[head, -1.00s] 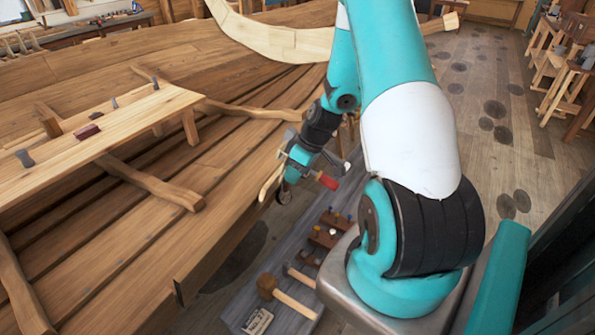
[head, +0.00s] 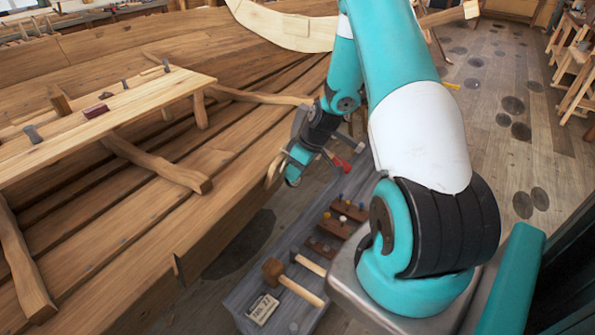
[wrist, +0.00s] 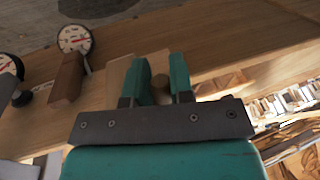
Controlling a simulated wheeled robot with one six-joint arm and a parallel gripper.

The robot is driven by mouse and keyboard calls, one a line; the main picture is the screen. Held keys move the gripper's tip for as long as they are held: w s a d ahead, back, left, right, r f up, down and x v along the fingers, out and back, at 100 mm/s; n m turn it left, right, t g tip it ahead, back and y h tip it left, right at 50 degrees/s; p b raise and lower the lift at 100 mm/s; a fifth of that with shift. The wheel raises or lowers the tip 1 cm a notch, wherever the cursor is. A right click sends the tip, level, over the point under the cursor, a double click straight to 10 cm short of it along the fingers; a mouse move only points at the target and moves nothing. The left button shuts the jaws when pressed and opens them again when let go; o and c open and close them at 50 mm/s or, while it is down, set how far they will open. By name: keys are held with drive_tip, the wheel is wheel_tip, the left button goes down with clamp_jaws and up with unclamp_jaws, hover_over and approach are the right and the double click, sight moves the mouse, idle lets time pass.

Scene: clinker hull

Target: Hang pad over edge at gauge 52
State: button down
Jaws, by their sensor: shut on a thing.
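My gripper (wrist: 162,84) is shut, its two teal fingers around a brown round knob (wrist: 163,82) in the wrist view. A pale tan piece (wrist: 119,74), apparently the pad, shows beside the left finger; its full outline is hidden. In the head view my gripper (head: 285,172) is beside the hull edge, with a tan curved piece (head: 272,172) at its tip. Two round dial gauges (wrist: 75,38) (wrist: 9,66) show at the left of the wrist view, their numbers unreadable. The hull edge (head: 215,215) runs diagonally below the gripper.
A grey bench (head: 290,255) beside the hull bears a mallet (head: 273,271), a small label plate (head: 262,309) and brown blocks (head: 340,229). A red-handled tool (head: 342,164) is close to my wrist. A plank staging (head: 120,105) stands inside the hull. Open floor lies to the right.

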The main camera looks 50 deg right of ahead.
drive_tip(key=shift+w+f+b, duration=0.2)
drive_tip(key=shift+f+b, duration=0.1)
drive_tip(key=shift+f, duration=0.15)
idle(0.5)
drive_tip(key=c, duration=0.9)
unclamp_jaws()
drive_tip(key=b+v, duration=0.3)
drive_tip(key=v, duration=1.4)
drive_tip(key=shift+r, duration=0.2)
